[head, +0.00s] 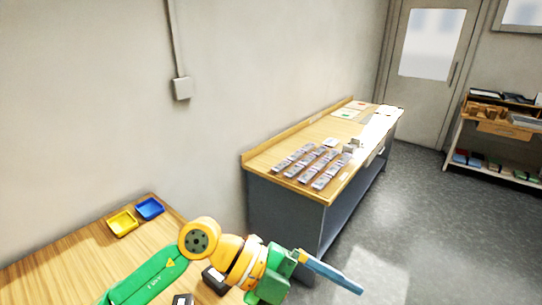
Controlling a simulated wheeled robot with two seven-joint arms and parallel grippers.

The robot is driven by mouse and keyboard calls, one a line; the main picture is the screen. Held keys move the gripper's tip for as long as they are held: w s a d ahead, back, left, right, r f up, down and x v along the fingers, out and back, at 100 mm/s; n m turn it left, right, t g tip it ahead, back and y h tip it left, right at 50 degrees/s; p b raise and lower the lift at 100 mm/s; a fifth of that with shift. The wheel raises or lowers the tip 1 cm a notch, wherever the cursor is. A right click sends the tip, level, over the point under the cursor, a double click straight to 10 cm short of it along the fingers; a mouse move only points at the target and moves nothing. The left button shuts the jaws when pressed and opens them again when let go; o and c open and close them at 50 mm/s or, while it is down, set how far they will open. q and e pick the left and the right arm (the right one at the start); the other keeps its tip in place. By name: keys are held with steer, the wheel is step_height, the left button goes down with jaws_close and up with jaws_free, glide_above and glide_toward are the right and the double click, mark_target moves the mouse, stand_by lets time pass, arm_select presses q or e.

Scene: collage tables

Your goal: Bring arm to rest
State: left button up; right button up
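My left arm comes in from the bottom left, green and orange. It reaches over the right end of the near wooden table (70,262). Its gripper (302,268) is near the bottom middle, past that table's edge. A long flat blue piece (333,274) extends from the gripper to the lower right. I cannot tell whether it is a finger or a held thing, nor whether the fingers are open. My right gripper is not in view.
A yellow bin (122,224) and a blue bin (149,208) stand at the near table's back. A dark item (215,279) lies partly behind my arm. A far workbench (262,164) carries rows of small packs (312,165). Shelves (490,128) stand right; grey floor is open.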

arm_select(q)
step_height(320, 180, up, 12)
steer(key=w+d+f+n+t+h, duration=0.15)
steer(key=n+t+h, duration=0.25)
steer(key=h, duration=0.6)
steer(key=w+a+r+n+t+y, duration=0.25)
steer(key=w+a+n+t, duration=0.45)
steer(key=n+t, duration=0.55)
steer(key=w+a+f+n+t+y, duration=0.2)
steer(key=a+f+n+y, duration=0.5)
steer(key=a+f+y, duration=0.15)
steer(key=w+a+f+n+t+y, duration=0.2)
steer(key=w+a+f+n+y, duration=0.1)
steer(key=a+f+n+y, duration=0.55)
steer(key=s+a+f+m+g+y, duration=0.3)
steer(key=s+f+g, duration=1.1)
steer(key=s+f, duration=0.8)
step_height(320, 180, down, 22)
steer(key=s+b, duration=0.3)
steer(key=b, duration=0.3)
steer(key=s+a+f+g+b, duration=0.1)
steer(key=s+f+b, duration=0.3)
steer(key=s+f, duration=0.7)
step_height(320, 180, down, 3)
steer(key=shift+s+a+r+g, duration=0.15)
steer(key=shift+a+g, duration=0.2)
steer(key=shift+g, duration=0.2)
